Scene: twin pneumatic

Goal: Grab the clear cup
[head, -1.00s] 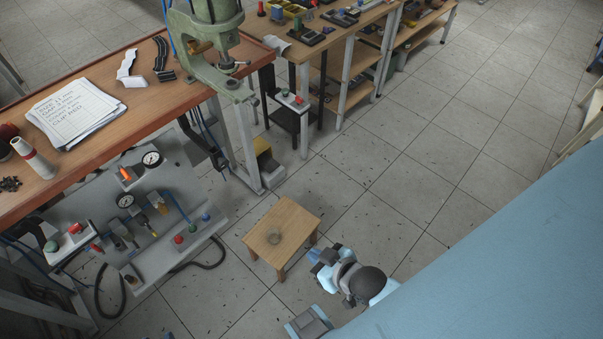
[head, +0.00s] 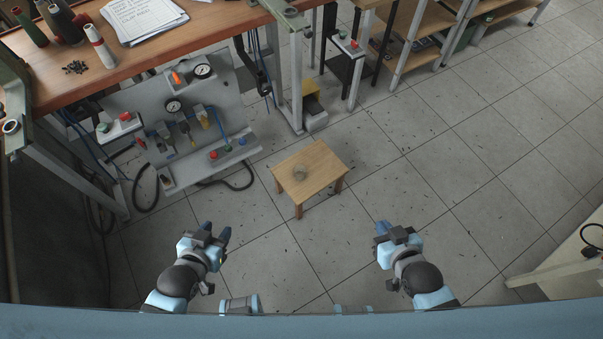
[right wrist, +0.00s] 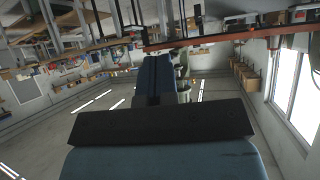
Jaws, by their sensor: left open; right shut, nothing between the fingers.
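The clear cup (head: 299,173) stands on a small wooden stool (head: 322,163) in the middle of the head view. It is small and see-through, so its outline is faint. My left gripper (head: 218,231) is open and empty, in front of the stool and to its left. My right gripper (head: 382,229) is shut and empty, in front of the stool and to its right. Both are well apart from the cup. The right wrist view shows the right gripper's closed fingers (right wrist: 158,78) and the room beyond, without the cup.
A grey pneumatic panel (head: 215,108) with gauges and coloured buttons stands left of the stool. A workbench (head: 215,20) with papers (head: 140,15) is behind it. A black hose (head: 228,184) curves near the floor. Tiled floor right of the stool is clear.

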